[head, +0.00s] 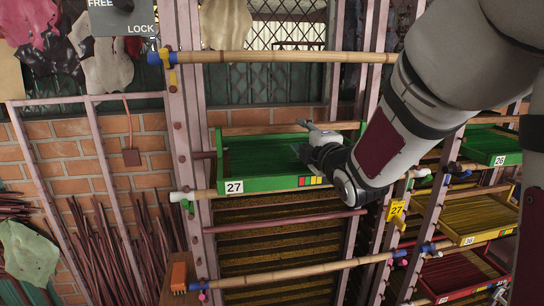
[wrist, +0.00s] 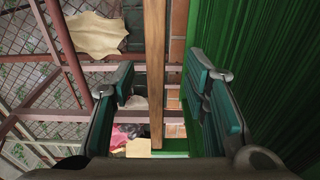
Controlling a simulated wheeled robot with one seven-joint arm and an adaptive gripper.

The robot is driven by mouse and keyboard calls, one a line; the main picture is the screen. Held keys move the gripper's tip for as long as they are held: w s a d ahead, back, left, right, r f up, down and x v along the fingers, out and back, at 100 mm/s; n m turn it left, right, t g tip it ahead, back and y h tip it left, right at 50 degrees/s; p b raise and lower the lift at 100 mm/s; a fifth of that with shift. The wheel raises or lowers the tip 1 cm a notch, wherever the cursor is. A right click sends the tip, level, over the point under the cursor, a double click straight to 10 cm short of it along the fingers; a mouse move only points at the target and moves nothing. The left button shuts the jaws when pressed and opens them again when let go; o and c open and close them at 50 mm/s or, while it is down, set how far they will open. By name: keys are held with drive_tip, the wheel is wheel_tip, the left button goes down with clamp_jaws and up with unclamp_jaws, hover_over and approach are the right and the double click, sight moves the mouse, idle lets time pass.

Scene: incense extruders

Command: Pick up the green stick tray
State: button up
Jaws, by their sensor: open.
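The green stick tray (head: 222,172), labelled 27, sits on the rack in the middle of the head view, filled with thin green sticks. A long wooden bar (head: 250,130) runs along its back edge. My gripper (head: 304,138) is over the tray's right part, close to that bar. In the wrist view, my gripper (wrist: 163,76) is open, with the wooden bar (wrist: 154,60) running between its fingers, apart from both. The tray's green sticks (wrist: 275,75) fill the right side there.
Another green tray (head: 492,159), labelled 26, stands on the right rack, above a yellow tray (head: 467,239) and a red tray (head: 465,295). Bamboo rails cross above (head: 275,57) and below (head: 290,277) tray 27. Metal rack posts (head: 184,110) stand beside it.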

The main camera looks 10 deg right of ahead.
sight(295, 129)
drive_tip(key=shift+w+a+r, duration=0.1)
drive_tip(key=shift+w+a, duration=0.1)
drive_tip(key=shift+w, duration=1.25)
drive_tip(key=shift+w+a+r, duration=0.1)
drive_tip(key=shift+w+a, duration=0.1)
drive_tip(key=shift+w, duration=1.25)
clamp_jaws()
